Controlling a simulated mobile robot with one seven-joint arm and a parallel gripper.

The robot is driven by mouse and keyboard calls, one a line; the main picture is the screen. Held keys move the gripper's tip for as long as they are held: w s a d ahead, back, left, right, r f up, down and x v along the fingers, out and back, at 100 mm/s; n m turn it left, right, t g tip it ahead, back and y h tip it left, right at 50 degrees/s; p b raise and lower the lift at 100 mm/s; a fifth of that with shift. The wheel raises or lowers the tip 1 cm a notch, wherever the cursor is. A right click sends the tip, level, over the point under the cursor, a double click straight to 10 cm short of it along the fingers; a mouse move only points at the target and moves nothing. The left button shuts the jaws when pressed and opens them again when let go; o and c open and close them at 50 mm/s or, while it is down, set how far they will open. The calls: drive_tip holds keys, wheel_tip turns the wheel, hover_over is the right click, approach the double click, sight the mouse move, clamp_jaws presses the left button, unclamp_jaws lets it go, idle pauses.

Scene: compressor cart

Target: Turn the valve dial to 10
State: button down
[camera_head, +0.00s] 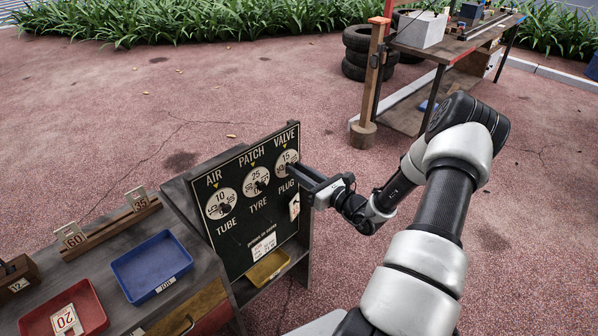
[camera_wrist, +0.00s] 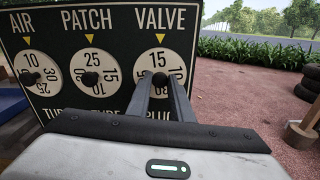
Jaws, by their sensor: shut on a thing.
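The valve dial (camera_head: 286,169) is a white numbered disc at the right end of a black board (camera_head: 234,241). Its yellow marker points to 15 at the top. It also shows in the wrist view (camera_wrist: 148,60), with 15 under the marker and 10 at the right. My gripper (camera_head: 290,170) reaches the dial from the right. In the wrist view my gripper (camera_wrist: 160,80) has its two fingers shut on the dark knob (camera_wrist: 160,78) at the dial's centre. The fingers partly hide the knob and the dial's lower part.
The patch dial (camera_head: 257,181) reads 25 and the air dial (camera_head: 221,203) reads 10. A yellow tray (camera_head: 268,268) sits below the board. A blue tray (camera_head: 150,266) and a red tray (camera_head: 82,306) stand on the bench at left. Open ground lies behind the board.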

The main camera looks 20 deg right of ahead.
drive_tip(key=shift+s+a+f+n+b, duration=0.1)
drive_tip(key=shift+n+b, duration=2.25)
drive_tip(key=shift+n, duration=1.75)
drive_tip(key=shift+f+n+b, duration=0.1)
drive_tip(key=shift+n+b, duration=2.25)
drive_tip(key=shift+n, duration=1.75)
drive_tip(key=c, duration=1.6)
unclamp_jaws()
drive_tip(key=shift+r, duration=0.1)
drive_tip(key=p+v, duration=0.2)
drive_tip(key=v, duration=1.5)
drive_tip(key=shift+s, duration=0.2)
